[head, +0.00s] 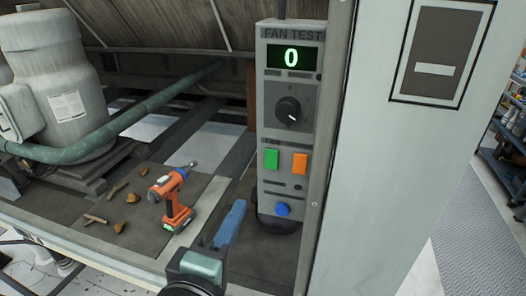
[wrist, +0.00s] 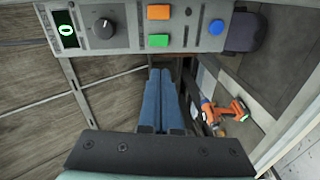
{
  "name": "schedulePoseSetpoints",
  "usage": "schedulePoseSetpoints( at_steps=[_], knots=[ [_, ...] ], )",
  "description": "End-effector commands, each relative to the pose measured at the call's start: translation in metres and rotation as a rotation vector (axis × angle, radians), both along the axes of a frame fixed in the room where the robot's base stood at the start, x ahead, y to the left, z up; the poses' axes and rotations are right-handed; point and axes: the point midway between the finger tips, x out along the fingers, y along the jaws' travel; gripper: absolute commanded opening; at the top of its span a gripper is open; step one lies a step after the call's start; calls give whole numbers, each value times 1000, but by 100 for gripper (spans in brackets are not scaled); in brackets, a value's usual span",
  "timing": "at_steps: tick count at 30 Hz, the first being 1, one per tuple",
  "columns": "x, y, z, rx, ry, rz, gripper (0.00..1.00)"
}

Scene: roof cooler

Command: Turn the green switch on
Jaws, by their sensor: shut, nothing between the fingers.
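The green switch (head: 271,159) is on the left side of a grey fan test panel (head: 269,226), beside an orange switch (head: 300,163). In the wrist view the green switch (wrist: 158,41) shows just above the tips of my gripper (wrist: 161,72), with a gap between them in the picture. The panel display (head: 291,57) reads 0. In the head view my gripper (head: 237,206) is below and left of the green switch. Its blue fingers are together with nothing between them. I cannot tell the switch's position.
A black knob (head: 289,110) sits above the switches and a blue button (head: 283,209) below. An orange drill (head: 172,195) and several small brown pieces lie on the ledge at left. A pale cabinet wall (head: 392,190) stands right of the panel.

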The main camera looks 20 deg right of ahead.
Motion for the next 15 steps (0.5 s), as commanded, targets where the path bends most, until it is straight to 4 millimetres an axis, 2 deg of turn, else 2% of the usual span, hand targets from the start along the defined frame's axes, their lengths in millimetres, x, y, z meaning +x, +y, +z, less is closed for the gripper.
schedulePoseSetpoints(
  at_steps=[4,15],
  knots=[
    [-6,-4,-6,-59,69,-30,0],
    [-5,-5,-7,-63,73,-31,0]
  ],
)
